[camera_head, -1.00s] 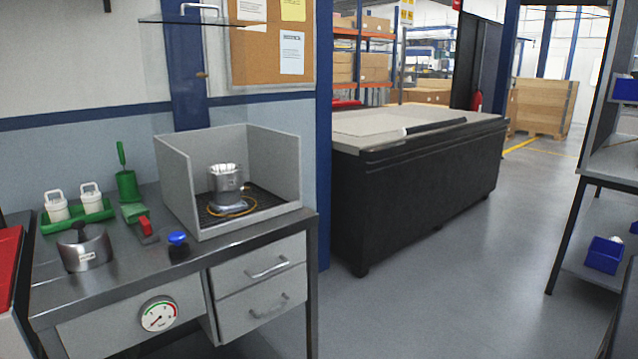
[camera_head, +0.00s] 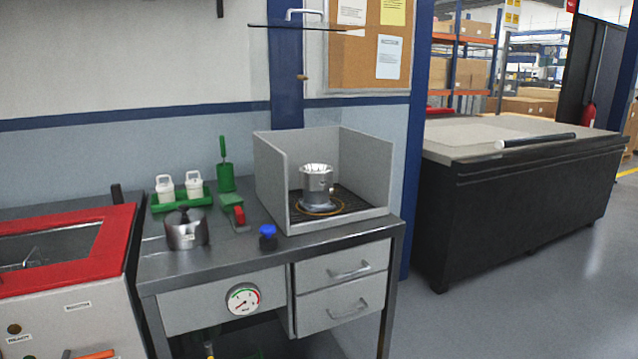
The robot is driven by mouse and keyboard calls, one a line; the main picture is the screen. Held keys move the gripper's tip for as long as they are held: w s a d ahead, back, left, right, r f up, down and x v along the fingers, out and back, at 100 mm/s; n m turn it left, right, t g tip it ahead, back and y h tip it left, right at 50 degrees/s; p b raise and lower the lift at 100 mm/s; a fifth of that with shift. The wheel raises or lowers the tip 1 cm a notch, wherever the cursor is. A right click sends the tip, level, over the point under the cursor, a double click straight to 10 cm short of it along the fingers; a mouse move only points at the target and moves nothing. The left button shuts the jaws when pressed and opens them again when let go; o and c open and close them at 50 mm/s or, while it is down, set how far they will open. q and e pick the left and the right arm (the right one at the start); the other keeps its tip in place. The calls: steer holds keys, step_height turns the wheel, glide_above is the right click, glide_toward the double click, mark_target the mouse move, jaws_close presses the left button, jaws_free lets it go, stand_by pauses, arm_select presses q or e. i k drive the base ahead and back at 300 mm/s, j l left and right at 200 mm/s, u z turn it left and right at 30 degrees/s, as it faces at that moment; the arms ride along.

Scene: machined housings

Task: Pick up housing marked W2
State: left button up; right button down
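Two metal housings show on the steel workbench (camera_head: 230,262). One silver housing (camera_head: 316,186) stands upright inside a grey three-sided enclosure (camera_head: 272,180), on a dark grated floor with an orange ring around its foot. Another round metal housing (camera_head: 186,230) sits on the left part of the bench top, with a small pale label on its front. The labels are too small to read, so I cannot tell which housing is marked W2. Neither of my grippers is in view.
A red-rimmed machine (camera_head: 62,250) stands left of the bench. A green tray with white containers (camera_head: 180,198), a green brush holder (camera_head: 226,182), a red-and-green tool (camera_head: 236,212) and a blue-topped item (camera_head: 268,236) share the bench. A black counter (camera_head: 520,200) stands right; floor between is open.

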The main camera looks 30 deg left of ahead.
mark_target(316, 181)
steer(key=i+l, duration=0.15)
steer(key=i, duration=0.4)
steer(key=i+l+u, duration=0.1)
steer(key=i, duration=0.4)
steer(key=i+l+u, duration=0.1)
steer(key=u, duration=1.2)
steer(key=i+l, duration=0.05)
